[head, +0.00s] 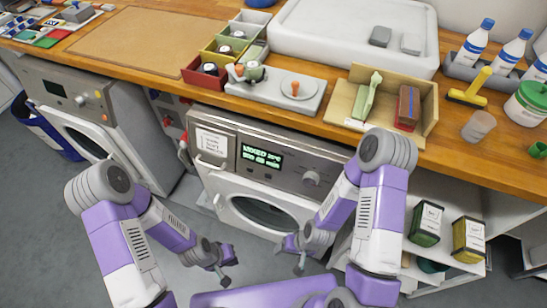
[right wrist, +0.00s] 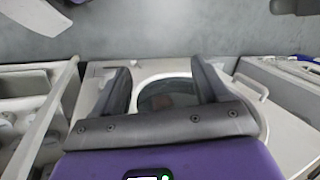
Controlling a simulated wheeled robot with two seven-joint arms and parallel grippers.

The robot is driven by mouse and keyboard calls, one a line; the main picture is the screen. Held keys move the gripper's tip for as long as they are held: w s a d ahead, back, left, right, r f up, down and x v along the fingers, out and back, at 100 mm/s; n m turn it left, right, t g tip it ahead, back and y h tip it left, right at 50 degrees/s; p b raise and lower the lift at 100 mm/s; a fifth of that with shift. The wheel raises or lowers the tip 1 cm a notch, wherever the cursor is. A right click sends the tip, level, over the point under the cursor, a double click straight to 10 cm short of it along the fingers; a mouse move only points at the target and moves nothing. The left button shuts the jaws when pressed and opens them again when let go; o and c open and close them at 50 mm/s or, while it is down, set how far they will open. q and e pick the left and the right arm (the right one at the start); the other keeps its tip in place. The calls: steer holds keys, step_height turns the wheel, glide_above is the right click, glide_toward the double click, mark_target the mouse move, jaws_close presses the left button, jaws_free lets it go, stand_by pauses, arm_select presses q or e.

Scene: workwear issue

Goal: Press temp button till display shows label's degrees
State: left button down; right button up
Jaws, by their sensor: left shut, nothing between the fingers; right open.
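The washing machine (head: 232,182) stands under the counter, its round door also showing in the right wrist view (right wrist: 165,94). Its lit green display (head: 262,156) reads "MIXED" with a temperature and a time; the digits are too small to read surely. A white label (head: 212,142) with small, unreadable text is on the panel left of the display. Small buttons (head: 248,170) sit below the display, and a round knob (head: 311,178) is to its right. My left gripper (head: 223,272) is shut and empty, low in front of the machine. My right gripper (head: 297,257) is open and empty before the door, also seen in the right wrist view (right wrist: 163,75).
A second machine (head: 82,110) stands to the left. The wooden counter (head: 205,90) above holds coloured bins (head: 225,52), a grey plate with knobs (head: 290,90), a wooden box (head: 385,100) and bottles (head: 475,42). A shelf with tins (head: 427,223) is right.

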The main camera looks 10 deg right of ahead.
jaws_close()
stand_by(0.4)
stand_by(1.3)
